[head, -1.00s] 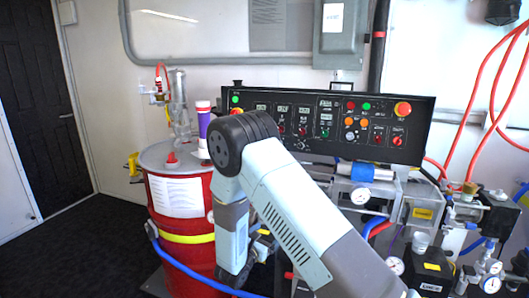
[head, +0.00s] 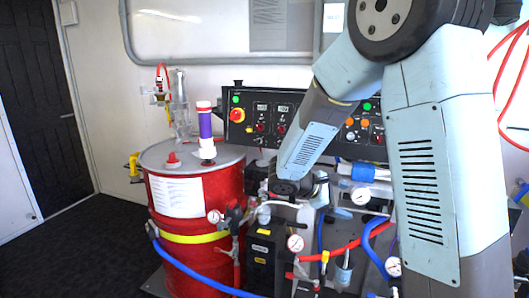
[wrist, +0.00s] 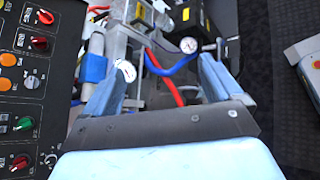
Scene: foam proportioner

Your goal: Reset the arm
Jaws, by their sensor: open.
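My arm (head: 419,165) rises high at the right of the head view, and its forearm slopes down to the left in front of the control panel (head: 262,115). In the head view the end of the arm is by the pipework below the panel, and the fingers are hard to make out there. In the wrist view my gripper (wrist: 158,82) is open, its two blue fingers wide apart with nothing between them. Red and blue hoses and a gauge (wrist: 188,45) show beyond the fingers. The panel's knobs and buttons run down the left of the wrist view.
A red drum (head: 190,260) stands left of the arm, with a purple-and-white cylinder (head: 205,125) on its lid. Gauges, valves and hoses crowd the space below the panel. Red hoses (head: 508,90) hang at right. The dark floor (head: 90,245) at left is clear.

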